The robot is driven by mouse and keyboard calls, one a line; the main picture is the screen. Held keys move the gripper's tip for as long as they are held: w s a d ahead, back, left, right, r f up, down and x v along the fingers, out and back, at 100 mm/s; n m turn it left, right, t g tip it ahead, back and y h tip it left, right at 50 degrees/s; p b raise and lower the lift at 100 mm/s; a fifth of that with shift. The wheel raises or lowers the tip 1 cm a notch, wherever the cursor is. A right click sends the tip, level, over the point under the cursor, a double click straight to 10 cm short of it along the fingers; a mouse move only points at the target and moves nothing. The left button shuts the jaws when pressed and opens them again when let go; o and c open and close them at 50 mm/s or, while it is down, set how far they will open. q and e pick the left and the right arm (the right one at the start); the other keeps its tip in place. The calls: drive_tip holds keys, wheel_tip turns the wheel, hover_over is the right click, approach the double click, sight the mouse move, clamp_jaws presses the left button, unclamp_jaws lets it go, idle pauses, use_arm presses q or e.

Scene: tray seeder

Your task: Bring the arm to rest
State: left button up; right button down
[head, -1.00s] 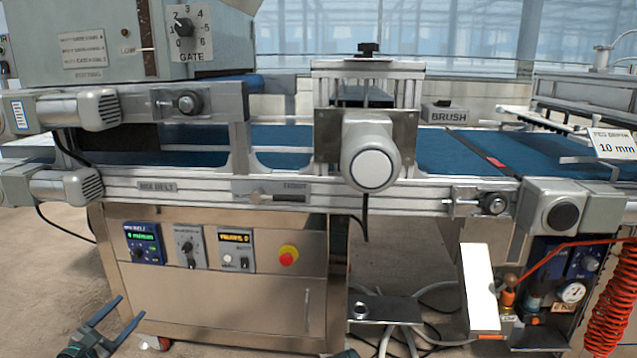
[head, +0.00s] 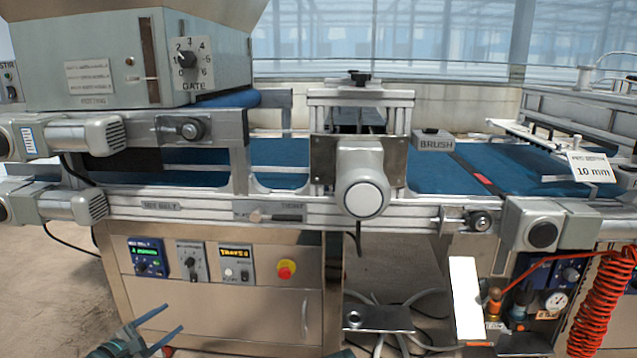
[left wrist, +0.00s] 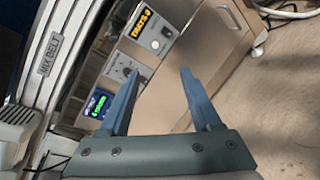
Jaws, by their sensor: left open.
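My left gripper (head: 160,328) is at the bottom left of the head view, in front of and below the control panel of the machine. Its two blue fingers are spread apart with nothing between them. In the left wrist view the same open fingers (left wrist: 158,98) point toward the steel cabinet (left wrist: 220,50), with a gap between them and the panel. My right gripper does not show in the head view.
The seeder's cabinet carries a mix belt controller (head: 148,257), a dial, a trays display (head: 237,263) and a red emergency stop (head: 286,270). Above run the conveyor rail (head: 210,207) and blue belt (head: 430,172). A red coiled hose (head: 598,310) hangs at right.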

use_arm(q)
drive_tip(key=s+d+r+m+g+h+p, duration=0.1)
drive_tip(key=d+r+m+g+p, duration=0.3)
drive_tip(key=d+p, duration=0.3)
drive_tip(key=s+d+r+m+g+p, duration=0.25)
drive_tip(key=d+r+m+p, duration=0.2)
drive_tip(key=d+p, duration=0.3)
drive_tip(key=s+d+r+m+g+h+p, duration=0.1)
drive_tip(key=d+r+m+g+p, duration=0.2)
drive_tip(key=d+m+p, duration=0.35)
drive_tip(key=s+d+r+m+g+y+p, duration=0.2)
drive_tip(key=s+d+r+m+y+p, duration=0.2)
drive_tip(key=r+p, duration=0.5)
drive_tip(key=s+d+r+m+g+y+p, duration=0.3)
drive_tip(key=s+r+m+p, duration=0.4)
drive_tip(key=p, duration=0.8)
wheel_tip(320, 180, up, 2)
drive_tip(key=shift+d+r+m+y, duration=0.1)
drive_tip(key=shift+d+m+y, duration=0.2)
drive_tip(key=shift+d+y, duration=0.45)
drive_tip(key=shift+g, duration=0.25)
